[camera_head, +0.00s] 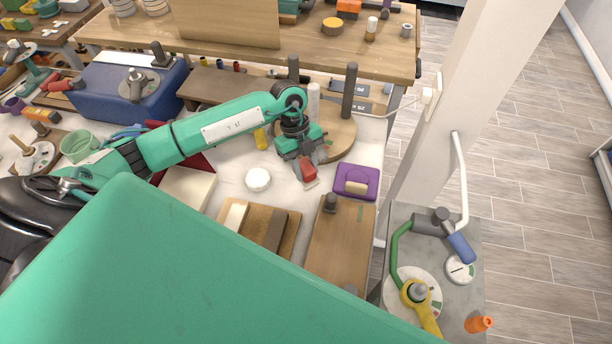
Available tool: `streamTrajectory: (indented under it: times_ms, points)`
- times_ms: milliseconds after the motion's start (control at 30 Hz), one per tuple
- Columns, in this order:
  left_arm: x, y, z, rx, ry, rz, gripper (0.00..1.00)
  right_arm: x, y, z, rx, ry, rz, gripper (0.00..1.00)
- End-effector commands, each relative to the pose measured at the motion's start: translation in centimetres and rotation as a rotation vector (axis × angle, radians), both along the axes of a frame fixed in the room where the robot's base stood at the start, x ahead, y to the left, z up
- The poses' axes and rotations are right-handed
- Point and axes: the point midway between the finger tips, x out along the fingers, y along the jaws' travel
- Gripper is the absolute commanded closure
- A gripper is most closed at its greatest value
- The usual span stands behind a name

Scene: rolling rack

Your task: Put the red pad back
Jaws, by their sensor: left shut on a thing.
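My left arm comes in from the left over the white table, and its left gripper (303,161) points down near the table's middle. It is shut on the small red pad (308,173), which has a pale underside edge. I cannot tell whether the pad touches the table. My right gripper is not in view.
A round white disc (258,179) lies left of the gripper. A round wooden base (338,134) with dark upright posts (349,91) stands behind it. Wooden boards (340,240) lie in front. A white column (450,100) rises at right, beside a grey stand with valves (470,290).

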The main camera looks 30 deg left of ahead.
Motion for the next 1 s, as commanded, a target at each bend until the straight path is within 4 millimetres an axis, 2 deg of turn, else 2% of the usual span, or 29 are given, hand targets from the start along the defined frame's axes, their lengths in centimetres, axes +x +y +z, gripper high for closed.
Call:
streamTrajectory:
  times_ms: [267, 500, 867, 900, 1000]
  points:
    - [0.0, 0.0, -2.2, -0.001, 0.000, -0.001, 0.89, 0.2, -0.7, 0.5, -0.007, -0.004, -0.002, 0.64]
    - [0.0, 0.0, -5.6, 0.001, 0.001, 0.001, 0.89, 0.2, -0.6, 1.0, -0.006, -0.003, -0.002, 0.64]
    - [0.0, 0.0, -6.1, 0.001, -0.001, -0.001, 0.89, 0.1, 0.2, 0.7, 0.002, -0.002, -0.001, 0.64]
    - [0.0, 0.0, -6.1, 0.001, -0.001, -0.001, 0.64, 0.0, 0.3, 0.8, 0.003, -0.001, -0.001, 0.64]
    - [0.0, 0.0, -6.1, 0.001, -0.001, -0.001, 0.46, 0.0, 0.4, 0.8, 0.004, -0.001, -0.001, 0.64]
